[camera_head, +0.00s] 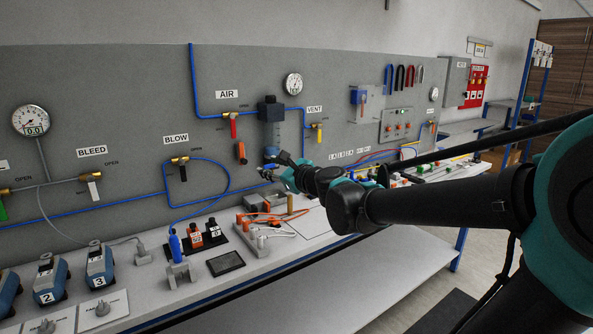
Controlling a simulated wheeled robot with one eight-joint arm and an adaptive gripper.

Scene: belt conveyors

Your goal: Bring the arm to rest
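My arm reaches in from the right edge, and its dark links with teal joints stretch leftward over the workbench. My gripper (273,172) is at the arm's far end, small in the picture. It is in front of the grey panel, just below the dark cylinder unit with the blue-grey body (271,125). Whether its fingers touch anything is too small to tell. Its opening is not clear, and I see no object plainly held in it.
The workbench (330,245) carries a black tablet (226,263), a blue tool in a stand (176,247) and blue numbered units (100,265). The panel (120,120) holds red (233,127), yellow (320,133) and black (183,172) valve handles. Free floor lies at the lower right.

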